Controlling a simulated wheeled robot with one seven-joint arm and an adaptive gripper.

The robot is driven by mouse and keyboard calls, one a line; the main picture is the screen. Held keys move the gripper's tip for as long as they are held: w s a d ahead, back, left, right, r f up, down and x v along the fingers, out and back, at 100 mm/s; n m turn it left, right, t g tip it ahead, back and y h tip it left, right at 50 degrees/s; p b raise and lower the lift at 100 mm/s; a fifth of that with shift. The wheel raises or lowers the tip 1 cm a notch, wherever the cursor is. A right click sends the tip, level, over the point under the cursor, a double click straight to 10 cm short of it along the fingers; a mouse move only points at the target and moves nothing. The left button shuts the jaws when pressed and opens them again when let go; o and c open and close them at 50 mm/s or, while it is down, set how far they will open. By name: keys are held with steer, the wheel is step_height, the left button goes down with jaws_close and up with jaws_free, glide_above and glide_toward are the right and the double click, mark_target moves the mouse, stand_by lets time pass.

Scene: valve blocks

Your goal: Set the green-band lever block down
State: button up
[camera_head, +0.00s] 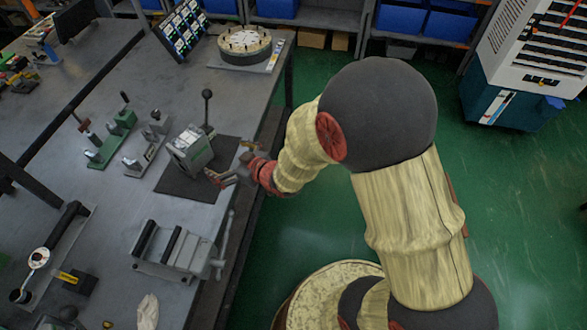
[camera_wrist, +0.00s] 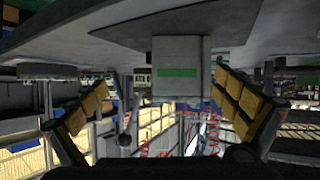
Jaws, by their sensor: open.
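The green-band lever block (camera_head: 190,150) is a grey block with a green band and an upright black-knobbed lever. It stands on the dark mat (camera_head: 172,186) on the bench. In the wrist view, which looks upside down, the block (camera_wrist: 178,52) shows its green band and meets the dark surface. My gripper (camera_head: 213,176) is at the block's near right side, low over the mat. In the wrist view my gripper (camera_wrist: 160,84) has its yellow-padded fingers spread wide, with the block ahead between them and space at both sides. The block's far side is hidden.
Smaller lever fixtures, one with a green base (camera_head: 112,140), stand left of the mat. A grey vise (camera_head: 175,250) lies in front of it. A round fixture (camera_head: 244,42) sits at the back. The bench's right edge is close to my arm.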

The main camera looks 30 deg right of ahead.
steer(key=s+d+r+m+g+h, duration=0.1)
steer(key=s+d+r+m+h, duration=0.2)
steer(key=d+r, duration=0.4)
steer(key=s+d+r+m+g+h, duration=0.1)
steer(key=s+d+r+h, duration=0.3)
steer(key=r, duration=0.5)
steer(key=s+r+g, duration=0.2)
steer(key=s, duration=0.8)
steer(key=s+r+m+g+y, duration=0.1)
steer(key=s+r+g, duration=0.1)
steer(key=s, duration=0.9)
steer(key=shift+d+r+m+y, duration=0.3)
steer(key=shift+d+r, duration=0.15)
steer(key=shift+c, duration=0.5)
